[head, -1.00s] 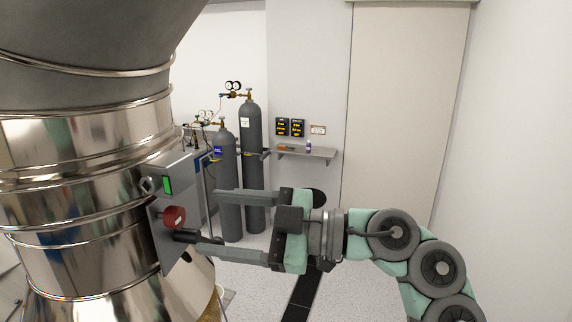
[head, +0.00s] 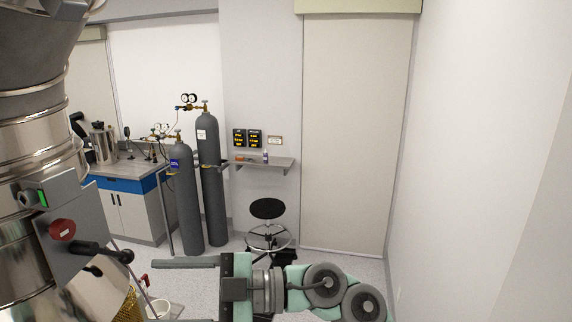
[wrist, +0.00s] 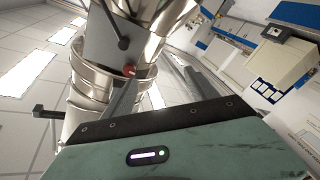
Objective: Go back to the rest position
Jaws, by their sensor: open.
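My gripper (head: 168,292) is at the bottom middle of the head view, its fingers pointing left and spread apart. Nothing shows between them. The lower finger is partly cut off by the picture's bottom edge. The grey control box (head: 85,232) on the steel chamber (head: 25,160) is to the left, with a green light (head: 42,198), a red knob (head: 62,229) and a black handle (head: 100,251). The fingers are apart from the box and handle. In the wrist view the red knob (wrist: 130,70) and the chamber show beyond the fingers.
Two dark gas cylinders (head: 211,180) stand behind, by a bench with a blue edge (head: 125,184). A black stool (head: 267,208) stands under a small wall shelf (head: 265,161). The right wall side is open.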

